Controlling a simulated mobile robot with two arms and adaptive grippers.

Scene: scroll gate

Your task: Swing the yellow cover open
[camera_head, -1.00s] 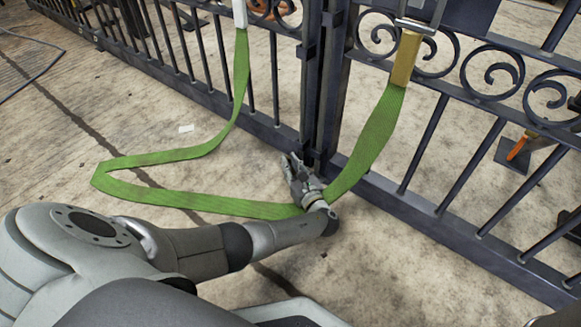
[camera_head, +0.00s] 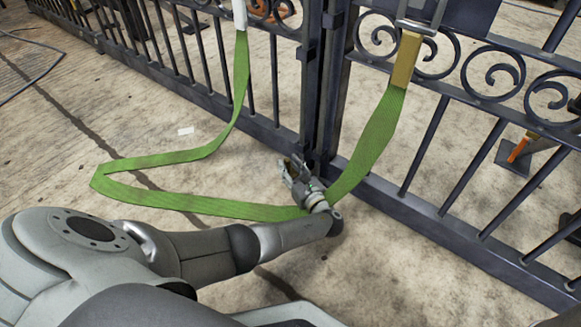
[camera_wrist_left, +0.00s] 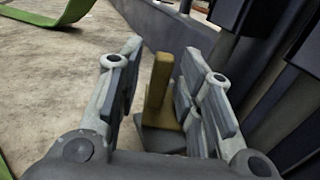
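The yellow cover (camera_wrist_left: 160,92) stands in the left wrist view as an upright ochre plate on a grey base, low beside the dark gate post. Only a small bit of yellow shows by the fingers in the head view. My left gripper (camera_head: 293,170) is at the foot of the gate where the two leaves meet. In the left wrist view my left gripper (camera_wrist_left: 155,85) is open, one finger on each side of the cover. The right finger looks close to it; I cannot tell whether they touch. My right gripper is not in view.
A green strap (camera_head: 185,198) loops over the floor and rises to both gate leaves, passing close to my left wrist. Its right end has a yellow section (camera_head: 405,60). The dark barred gate (camera_head: 450,165) runs across the scene. Concrete floor at left is mostly clear.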

